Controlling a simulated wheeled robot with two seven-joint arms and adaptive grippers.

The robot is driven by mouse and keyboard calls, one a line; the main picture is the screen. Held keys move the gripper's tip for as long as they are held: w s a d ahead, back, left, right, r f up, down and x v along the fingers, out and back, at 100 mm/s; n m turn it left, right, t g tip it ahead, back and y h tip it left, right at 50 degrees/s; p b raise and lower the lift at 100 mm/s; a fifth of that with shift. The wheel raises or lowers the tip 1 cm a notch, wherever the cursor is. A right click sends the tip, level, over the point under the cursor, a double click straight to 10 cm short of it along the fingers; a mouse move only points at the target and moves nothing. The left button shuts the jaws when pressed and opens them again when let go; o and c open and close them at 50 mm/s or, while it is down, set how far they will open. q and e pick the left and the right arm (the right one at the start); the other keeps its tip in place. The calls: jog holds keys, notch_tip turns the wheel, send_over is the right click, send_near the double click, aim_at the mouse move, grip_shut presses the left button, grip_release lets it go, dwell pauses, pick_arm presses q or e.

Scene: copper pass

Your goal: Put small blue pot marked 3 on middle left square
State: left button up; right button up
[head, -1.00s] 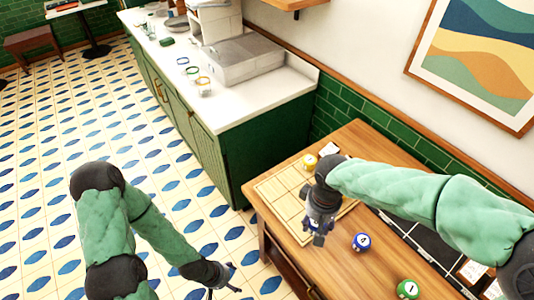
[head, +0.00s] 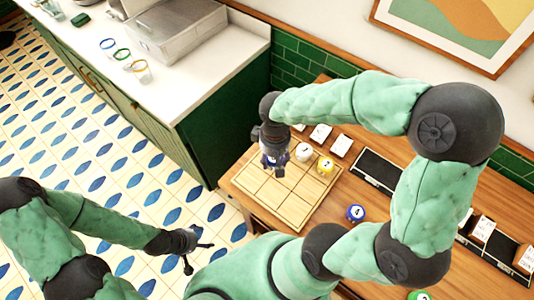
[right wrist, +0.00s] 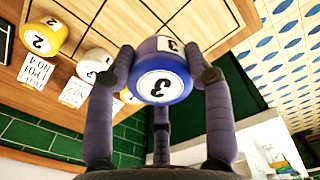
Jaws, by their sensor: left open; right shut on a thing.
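The small blue pot marked 3 (right wrist: 165,70) is gripped between the fingers of my right gripper (right wrist: 160,75), its numbers showing in the right wrist view. In the head view my right gripper (head: 274,160) holds this pot over the far left part of the pale wooden board (head: 287,207) with its marked squares. I cannot tell whether the pot touches the board, and the gripper hides the squares beneath it. My left gripper (head: 192,249) is open and empty over the tiled floor, left of the table.
A white pot (head: 304,152) and a yellow pot marked 2 (head: 325,165) stand at the board's far side. A blue pot marked 4 (head: 355,213) and a green pot (head: 419,295) stand right of the board. White cards (head: 341,145) and a black tray (head: 378,171) lie behind.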

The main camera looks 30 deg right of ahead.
jog(key=w+f, duration=0.2)
jog(key=w+d+f, duration=0.1)
jog(key=w+f, duration=0.1)
jog(key=w+f+b, duration=0.1)
jog(key=w+f, duration=0.1)
jog(key=shift+d, duration=0.4)
jog(key=shift+w+f, duration=0.25)
jog(key=shift+f, duration=0.1)
jog(key=shift+w+d+f+b, duration=0.15)
jog(key=shift+f+b, duration=0.4)
jog(key=shift+f, duration=1.05)
jog(key=shift+f, duration=0.1)
jog(key=o, duration=1.3)
jog(key=shift+f, duration=0.1)
jog(key=shift+c, duration=0.2)
jog(key=shift+r, duration=0.6)
notch_tip(320, 180, up, 11)
jog(key=p, duration=0.2)
